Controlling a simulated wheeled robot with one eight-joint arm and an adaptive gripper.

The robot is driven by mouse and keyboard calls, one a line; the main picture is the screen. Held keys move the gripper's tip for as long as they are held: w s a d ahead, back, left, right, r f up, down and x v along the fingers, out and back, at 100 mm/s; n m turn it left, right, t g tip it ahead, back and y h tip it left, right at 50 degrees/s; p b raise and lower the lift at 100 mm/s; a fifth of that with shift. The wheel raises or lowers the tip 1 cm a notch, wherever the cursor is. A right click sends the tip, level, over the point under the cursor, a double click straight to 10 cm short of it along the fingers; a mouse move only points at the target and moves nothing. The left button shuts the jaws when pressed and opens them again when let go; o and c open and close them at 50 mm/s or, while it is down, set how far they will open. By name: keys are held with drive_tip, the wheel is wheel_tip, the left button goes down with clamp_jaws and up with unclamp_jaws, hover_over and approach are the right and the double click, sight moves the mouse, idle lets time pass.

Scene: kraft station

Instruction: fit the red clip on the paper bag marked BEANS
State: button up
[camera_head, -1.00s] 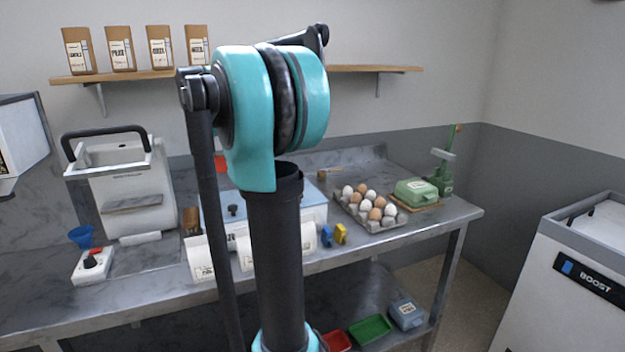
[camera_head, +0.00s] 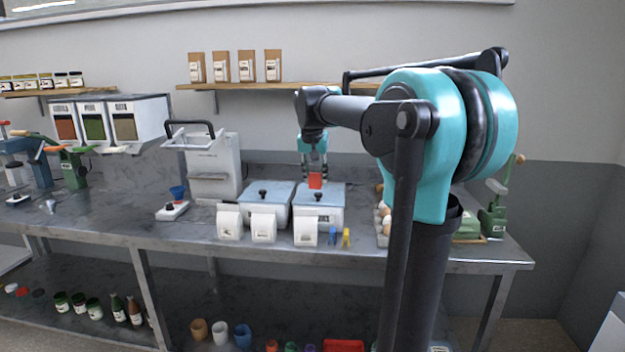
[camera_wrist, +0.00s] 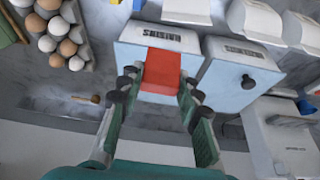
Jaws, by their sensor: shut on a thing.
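My gripper (camera_head: 314,173) is shut on the red clip (camera_head: 315,181) and holds it above the right blue-lidded bin. In the wrist view my gripper (camera_wrist: 155,100) has its fingers either side of the red clip (camera_wrist: 160,72). Three white paper bags stand at the counter's front: a left one (camera_head: 229,222), a middle one (camera_head: 264,227) and a right one (camera_head: 305,231). Four brown bags, including this one (camera_head: 220,67), stand on the wall shelf. The labels are too small to tell which bag says BEANS.
The right bin (camera_head: 318,207) and left bin (camera_head: 265,203) stand behind the white bags. A blue clip (camera_head: 332,235) and a yellow clip (camera_head: 346,238) stand right of them. Eggs (camera_wrist: 57,35) lie in a carton. A white machine (camera_head: 210,165) stands left.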

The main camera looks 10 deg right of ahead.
drive_tip(key=shift+n+y, duration=0.3)
drive_tip(key=shift+n, duration=0.5)
drive_tip(key=shift+s+a+f, duration=0.1)
drive_tip(key=shift+a+f, duration=0.45)
drive_tip(key=shift+f, duration=0.55)
drive_tip(key=shift+s+a+f, duration=0.15)
drive_tip(key=shift+a+f, duration=0.4)
drive_tip(key=shift+f, duration=0.5)
drive_tip(key=shift+s+a+f, duration=0.1)
drive_tip(key=shift+a+f, duration=0.45)
drive_tip(key=shift+f, duration=0.55)
drive_tip(key=shift+f, duration=0.25)
drive_tip(key=shift+f, duration=0.3)
drive_tip(key=shift+f, duration=0.2)
drive_tip(key=o, duration=0.9)
drive_tip(key=shift+o, duration=0.8)
drive_tip(key=o, duration=0.9)
drive_tip(key=shift+c, duration=0.2)
